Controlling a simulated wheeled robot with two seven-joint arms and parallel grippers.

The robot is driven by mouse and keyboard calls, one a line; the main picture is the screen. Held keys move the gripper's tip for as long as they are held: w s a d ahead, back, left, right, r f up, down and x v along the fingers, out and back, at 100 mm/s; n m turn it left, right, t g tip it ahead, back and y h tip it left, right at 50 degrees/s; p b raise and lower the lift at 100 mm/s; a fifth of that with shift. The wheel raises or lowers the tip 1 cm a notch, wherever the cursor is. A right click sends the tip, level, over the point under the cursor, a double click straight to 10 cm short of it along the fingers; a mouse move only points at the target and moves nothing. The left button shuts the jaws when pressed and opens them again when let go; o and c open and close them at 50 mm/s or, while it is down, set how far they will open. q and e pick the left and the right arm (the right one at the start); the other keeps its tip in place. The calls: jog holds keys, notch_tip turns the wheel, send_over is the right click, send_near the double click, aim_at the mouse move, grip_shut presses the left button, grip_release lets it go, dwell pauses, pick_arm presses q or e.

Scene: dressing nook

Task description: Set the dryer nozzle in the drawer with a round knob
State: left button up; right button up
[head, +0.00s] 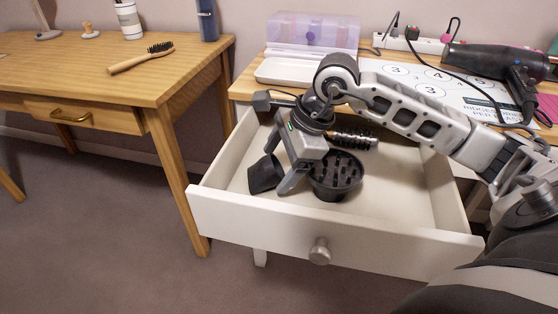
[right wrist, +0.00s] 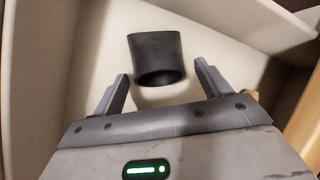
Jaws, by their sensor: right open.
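The white drawer (head: 330,243) with a round knob (head: 320,251) is pulled open. The black dryer nozzle (head: 264,174) is in the drawer's left part. In the right wrist view the nozzle (right wrist: 157,57) lies on the drawer floor, just beyond the fingertips and apart from them. My right gripper (head: 274,178) is inside the drawer, open and empty, with its fingers spread on either side of the nozzle's near end (right wrist: 160,85). My left gripper is in neither view.
A black diffuser (head: 336,174) and a round brush (head: 352,140) lie in the drawer right of my gripper. The drawer's right part is clear. A hair dryer (head: 492,60), cords and a purple box (head: 312,30) are on the top behind. A wooden desk (head: 60,62) with a hairbrush (head: 141,58) stands left.

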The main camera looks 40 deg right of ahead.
jog(key=p+v, duration=0.1)
jog(key=v, duration=1)
jog(key=shift+s+d+r, duration=0.1)
jog(key=shift+d+r, duration=0.05)
jog(key=shift+r, duration=0.2)
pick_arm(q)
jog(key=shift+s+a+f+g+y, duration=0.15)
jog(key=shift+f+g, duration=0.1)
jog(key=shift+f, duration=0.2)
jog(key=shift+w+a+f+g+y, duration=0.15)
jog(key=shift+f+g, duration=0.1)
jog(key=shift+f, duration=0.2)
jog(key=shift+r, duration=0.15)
